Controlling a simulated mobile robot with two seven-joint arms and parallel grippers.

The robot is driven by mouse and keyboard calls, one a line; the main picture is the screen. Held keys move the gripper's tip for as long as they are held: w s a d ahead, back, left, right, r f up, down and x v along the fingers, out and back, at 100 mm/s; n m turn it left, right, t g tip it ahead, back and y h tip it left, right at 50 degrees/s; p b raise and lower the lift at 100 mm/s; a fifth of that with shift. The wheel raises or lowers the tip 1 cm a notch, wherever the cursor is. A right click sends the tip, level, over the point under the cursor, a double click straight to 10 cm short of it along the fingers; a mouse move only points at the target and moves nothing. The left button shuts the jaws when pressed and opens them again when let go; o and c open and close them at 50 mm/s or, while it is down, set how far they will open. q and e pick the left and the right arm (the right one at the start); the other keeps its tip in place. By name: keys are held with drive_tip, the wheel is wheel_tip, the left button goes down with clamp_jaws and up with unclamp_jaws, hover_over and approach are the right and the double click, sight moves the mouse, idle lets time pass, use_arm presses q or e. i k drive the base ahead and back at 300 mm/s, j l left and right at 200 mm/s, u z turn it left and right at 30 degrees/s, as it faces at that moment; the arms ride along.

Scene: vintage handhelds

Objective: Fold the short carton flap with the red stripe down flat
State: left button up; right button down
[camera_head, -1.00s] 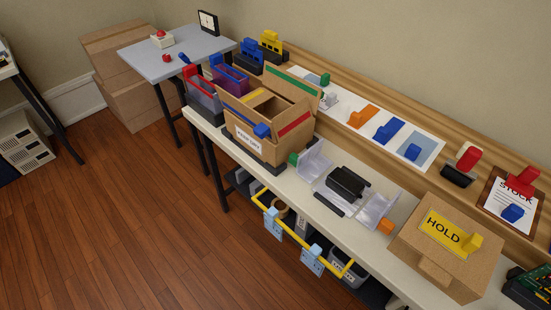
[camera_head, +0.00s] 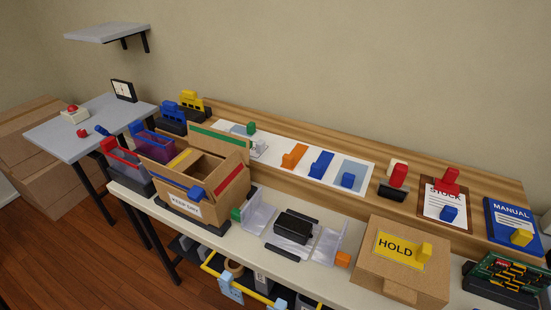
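The open carton (camera_head: 208,205) stands at the left part of the long bench, with a "KEEP DRY" label on its front. Its short flap with the red stripe (camera_head: 229,178) is on the right side and stands up at a slant. The flap with the green stripe (camera_head: 219,139) stands up at the back. A blue-striped flap (camera_head: 172,181) with a blue block is at the front, and a yellow-striped flap (camera_head: 181,159) is at the left, lying lower. Neither of my grippers shows in the head view.
Right of the carton are a clear tray holding a black handheld (camera_head: 293,227) and a closed "HOLD" box (camera_head: 402,261). Red and purple bins (camera_head: 126,165) crowd the carton's left. A strip with coloured blocks (camera_head: 321,163) runs behind.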

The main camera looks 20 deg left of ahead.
sight(228, 171)
drive_tip(key=j+z, duration=0.3)
drive_tip(key=j, duration=0.15)
drive_tip(key=j+z, duration=0.35)
drive_tip(key=k+j+z, duration=0.15)
drive_tip(key=j+z, duration=0.15)
drive_tip(key=j, duration=0.25)
drive_tip(key=k+j+z, duration=0.1)
drive_tip(key=j+z, duration=0.2)
drive_tip(key=j, duration=0.15)
